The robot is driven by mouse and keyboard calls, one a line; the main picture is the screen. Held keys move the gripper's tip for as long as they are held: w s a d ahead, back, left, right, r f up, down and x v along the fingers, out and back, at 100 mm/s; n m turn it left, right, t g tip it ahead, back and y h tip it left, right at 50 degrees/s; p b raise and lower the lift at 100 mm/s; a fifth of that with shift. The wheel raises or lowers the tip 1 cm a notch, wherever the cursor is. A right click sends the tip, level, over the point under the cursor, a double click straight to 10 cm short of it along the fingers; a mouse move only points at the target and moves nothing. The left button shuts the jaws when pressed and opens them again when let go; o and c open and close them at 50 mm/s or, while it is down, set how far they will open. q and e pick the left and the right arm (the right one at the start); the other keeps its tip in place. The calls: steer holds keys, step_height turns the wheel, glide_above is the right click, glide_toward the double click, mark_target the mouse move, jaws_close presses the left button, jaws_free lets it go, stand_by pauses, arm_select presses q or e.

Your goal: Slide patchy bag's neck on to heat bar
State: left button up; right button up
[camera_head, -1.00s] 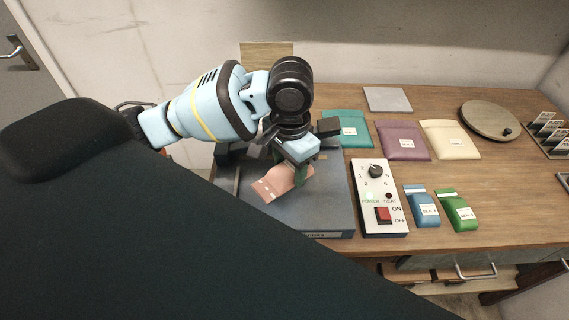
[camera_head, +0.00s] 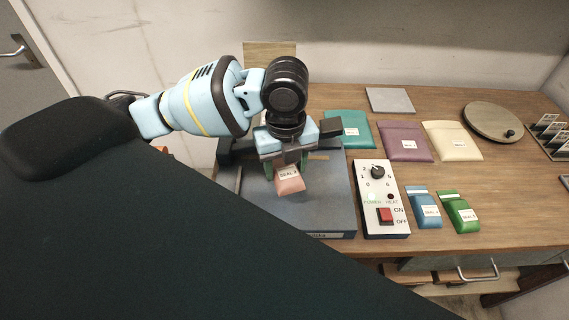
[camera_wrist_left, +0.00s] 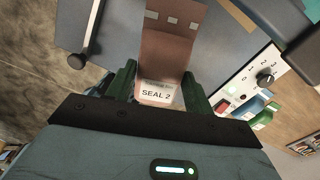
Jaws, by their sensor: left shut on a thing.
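The patchy bag (camera_head: 290,184) is pinkish brown with a white "SEAL 2" label. In the left wrist view the bag (camera_wrist_left: 165,55) shows small pale patches across its far end. My left gripper (camera_head: 287,168) is shut on it, with a green finger on each side near the label. The bag is over the blue-grey sealer (camera_head: 325,205), its free end toward the front; I cannot tell its exact height. A narrow pale strip with a dark knob (camera_wrist_left: 77,61) lies left of the bag in the wrist view; I cannot tell if this is the heat bar. My right gripper is not in view.
A control box (camera_head: 382,200) with a dial and red switch stands right of the sealer. Blue (camera_head: 422,209) and green (camera_head: 459,212) bags lie beyond it. Teal (camera_head: 350,128), mauve (camera_head: 405,142) and cream (camera_head: 452,140) pouches lie behind. A round board (camera_head: 492,121) is farther right.

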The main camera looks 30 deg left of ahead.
arm_select(q)
steer(key=m, duration=0.3)
steer(key=shift+m, duration=0.4)
steer(key=shift+f, duration=0.1)
